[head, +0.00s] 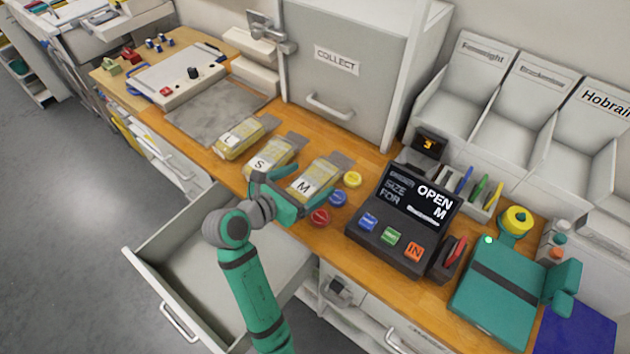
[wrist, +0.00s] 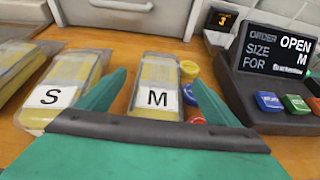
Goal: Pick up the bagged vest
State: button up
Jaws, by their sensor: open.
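Three yellow vests in clear bags lie in a row on the wooden counter in the head view: the L bag (head: 241,138), the S bag (head: 270,160) and the M bag (head: 316,179). The screen (head: 418,200) reads OPEN and M. My gripper (head: 283,187) is open and empty at the near end of the M bag. In the wrist view the M bag (wrist: 157,84) lies ahead between my two fingertips (wrist: 158,80), and the S bag (wrist: 62,83) is left of the left finger. I cannot tell whether a finger touches the M bag.
Yellow, blue and red buttons (head: 320,217) sit close right of the M bag. The console (head: 384,239) stands further right. An open, empty-looking drawer (head: 190,232) juts out below the counter. The COLLECT cabinet (head: 345,85) stands behind the bags.

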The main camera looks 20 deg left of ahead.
aim_at(316, 176)
jog(key=shift+x, duration=1.8)
jog(key=c, duration=1.2)
jog(key=shift+r, duration=0.15)
